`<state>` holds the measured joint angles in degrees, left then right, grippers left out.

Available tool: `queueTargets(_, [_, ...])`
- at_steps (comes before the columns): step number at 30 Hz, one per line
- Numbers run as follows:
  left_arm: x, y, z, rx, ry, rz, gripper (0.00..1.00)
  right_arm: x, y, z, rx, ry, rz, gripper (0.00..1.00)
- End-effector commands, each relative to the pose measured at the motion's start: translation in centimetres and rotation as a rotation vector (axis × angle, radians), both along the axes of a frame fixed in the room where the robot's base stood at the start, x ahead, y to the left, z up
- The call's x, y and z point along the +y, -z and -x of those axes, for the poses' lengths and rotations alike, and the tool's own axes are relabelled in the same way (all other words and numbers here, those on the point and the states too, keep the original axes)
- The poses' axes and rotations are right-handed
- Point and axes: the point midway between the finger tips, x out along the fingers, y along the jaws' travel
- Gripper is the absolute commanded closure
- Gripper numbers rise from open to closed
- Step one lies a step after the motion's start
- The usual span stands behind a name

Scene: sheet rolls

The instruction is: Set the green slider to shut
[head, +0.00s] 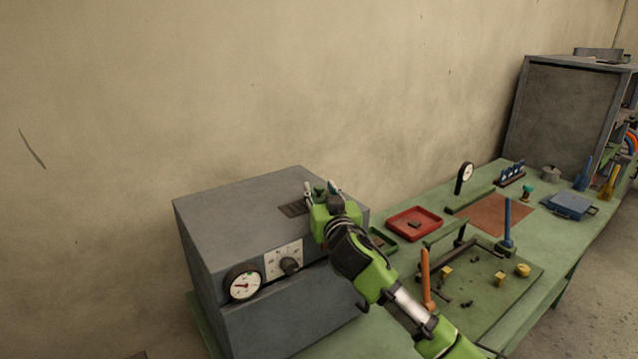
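A grey metal box (240,210) stands on the left end of the green bench. A dark slotted vent (293,209) is set in its top. My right gripper (321,186) is over the right part of the box top, just right of the vent. Its two fingers are spread apart. A small dark green piece shows between the fingers; I cannot tell if it is the green slider or part of the gripper, or whether it is touched. The gripper and wrist hide the box top behind them, so the slider's position cannot be read. My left gripper is not in view.
A round gauge (244,284) and a dark knob on a white plate (289,265) are on the box front. Right of my arm, the bench holds a red tray (414,223), a green board (500,290) with posts and yellow pieces, and a blue case (568,206). A wall stands behind.

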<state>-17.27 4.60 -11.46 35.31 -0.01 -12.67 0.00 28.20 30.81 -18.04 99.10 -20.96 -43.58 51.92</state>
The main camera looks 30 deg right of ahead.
Motion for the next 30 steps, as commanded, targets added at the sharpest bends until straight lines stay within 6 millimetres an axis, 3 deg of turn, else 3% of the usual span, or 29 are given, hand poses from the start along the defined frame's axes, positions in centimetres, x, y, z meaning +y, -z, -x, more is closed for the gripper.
queueTargets(6, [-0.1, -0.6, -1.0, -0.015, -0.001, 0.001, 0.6, -0.4, 0.0, -1.5, 0.001, 0.0, 0.001, 0.67])
queueTargets(15, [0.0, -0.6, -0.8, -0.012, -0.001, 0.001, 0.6, -0.4, 0.0, -1.7, 0.0, -0.001, 0.0, 0.67])
queueTargets(16, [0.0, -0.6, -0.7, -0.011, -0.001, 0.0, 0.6, -0.4, 0.0, -1.7, 0.0, -0.001, 0.0, 0.69])
queueTargets(20, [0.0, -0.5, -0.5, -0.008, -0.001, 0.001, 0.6, -0.4, 0.0, -1.7, 0.0, 0.0, 0.0, 1.0])
queueTargets(26, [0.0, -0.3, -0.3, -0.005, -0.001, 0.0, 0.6, 0.1, 0.2, -1.7, 0.0, -0.002, -0.003, 1.0])
queueTargets(30, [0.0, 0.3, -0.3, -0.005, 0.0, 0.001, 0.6, 2.6, 0.4, -1.4, -0.001, -0.004, -0.008, 1.0])
